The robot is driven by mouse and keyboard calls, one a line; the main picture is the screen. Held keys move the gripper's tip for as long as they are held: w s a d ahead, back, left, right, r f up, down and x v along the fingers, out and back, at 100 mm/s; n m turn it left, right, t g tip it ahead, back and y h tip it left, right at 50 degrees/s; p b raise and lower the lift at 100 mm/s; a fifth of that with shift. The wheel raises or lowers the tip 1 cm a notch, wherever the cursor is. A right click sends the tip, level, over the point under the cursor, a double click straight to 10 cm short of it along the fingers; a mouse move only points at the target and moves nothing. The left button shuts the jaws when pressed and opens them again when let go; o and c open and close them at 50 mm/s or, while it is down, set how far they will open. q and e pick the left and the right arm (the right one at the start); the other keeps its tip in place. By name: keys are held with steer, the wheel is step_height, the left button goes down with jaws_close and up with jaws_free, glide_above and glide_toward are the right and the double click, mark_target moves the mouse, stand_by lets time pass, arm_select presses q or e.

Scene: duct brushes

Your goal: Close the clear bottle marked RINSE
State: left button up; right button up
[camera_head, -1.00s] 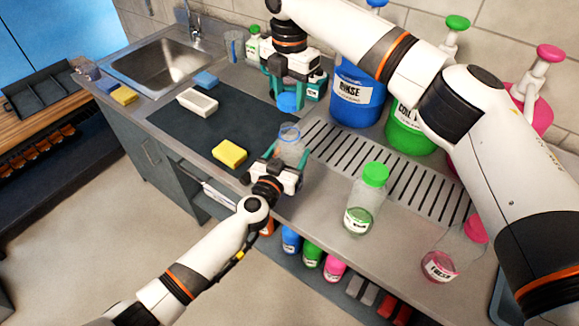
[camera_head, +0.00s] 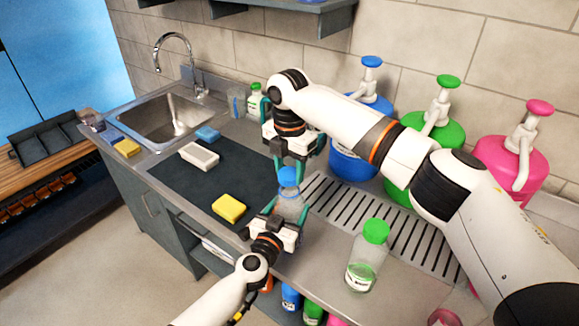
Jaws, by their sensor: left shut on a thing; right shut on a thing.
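A clear bottle (camera_head: 291,208) stands upright at the dark mat's right end. My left gripper (camera_head: 277,208) is shut on its body from the front. No marking on this bottle can be read. A blue cap (camera_head: 289,177) is at the bottle's mouth, directly above its neck. My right gripper (camera_head: 290,168) points down from above and is shut on the cap. The cap looks in line with the bottle and touching it; I cannot tell whether it is threaded on.
A green-capped bottle (camera_head: 367,257) stands on the steel counter at the right. Blue (camera_head: 353,165), green (camera_head: 437,132) and pink (camera_head: 508,160) pump jugs stand along the wall. A yellow sponge (camera_head: 228,208) and a white tray (camera_head: 199,156) lie on the mat (camera_head: 185,182).

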steer(key=shift+f, duration=0.85)
steer(key=shift+f, duration=0.55)
